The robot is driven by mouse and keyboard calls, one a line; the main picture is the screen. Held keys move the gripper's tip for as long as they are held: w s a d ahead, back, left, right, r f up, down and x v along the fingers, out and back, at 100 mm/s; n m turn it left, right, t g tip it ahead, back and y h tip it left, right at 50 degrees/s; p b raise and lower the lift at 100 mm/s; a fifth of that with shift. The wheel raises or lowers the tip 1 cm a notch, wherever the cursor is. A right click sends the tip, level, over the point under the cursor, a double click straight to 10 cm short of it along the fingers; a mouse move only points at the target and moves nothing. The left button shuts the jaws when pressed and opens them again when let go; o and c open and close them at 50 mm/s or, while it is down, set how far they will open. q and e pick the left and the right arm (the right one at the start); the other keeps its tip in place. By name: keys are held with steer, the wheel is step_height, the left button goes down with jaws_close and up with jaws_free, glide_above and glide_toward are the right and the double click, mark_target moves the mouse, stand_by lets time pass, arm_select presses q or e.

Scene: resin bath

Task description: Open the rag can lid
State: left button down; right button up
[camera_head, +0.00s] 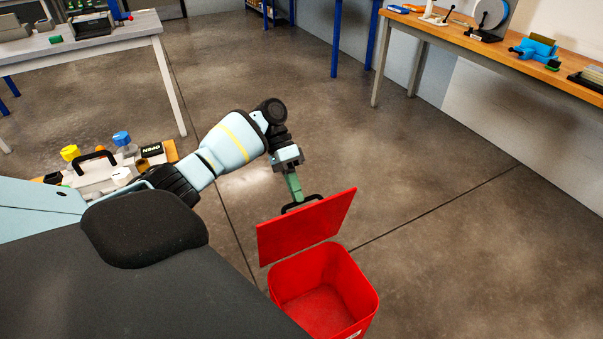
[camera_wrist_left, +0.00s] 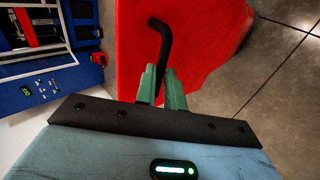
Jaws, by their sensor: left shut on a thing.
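The red rag can (camera_head: 325,291) stands on the floor at the lower middle of the head view. Its red lid (camera_head: 308,228) is tilted up steeply at the can's far left edge, and the empty-looking inside of the can shows. My left gripper (camera_head: 296,193) is shut on the black lid handle (camera_head: 303,204). In the left wrist view the green fingers (camera_wrist_left: 163,88) close around the lower end of the black handle (camera_wrist_left: 165,40), with the red lid (camera_wrist_left: 205,45) behind it. My right gripper is not in view.
A low surface with a black-handled tray, yellow and blue caps (camera_head: 121,138) lies left of my arm. A wooden workbench (camera_head: 420,27) runs along the right wall, and a grey table (camera_head: 80,45) stands back left. The concrete floor around the can is clear to the right.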

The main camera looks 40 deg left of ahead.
arm_select(q)
steer(key=f, duration=0.3)
steer(key=shift+a+f, duration=0.1)
steer(key=shift+a, duration=0.3)
steer(key=c, duration=1.5)
jaws_free()
steer(key=shift+w, duration=0.1)
steer(key=shift+w+r, duration=0.1)
steer(key=shift+r, duration=0.2)
steer(key=shift+r, duration=0.1)
steer(key=shift+v, duration=3.9)
steer(key=shift+d, duration=0.1)
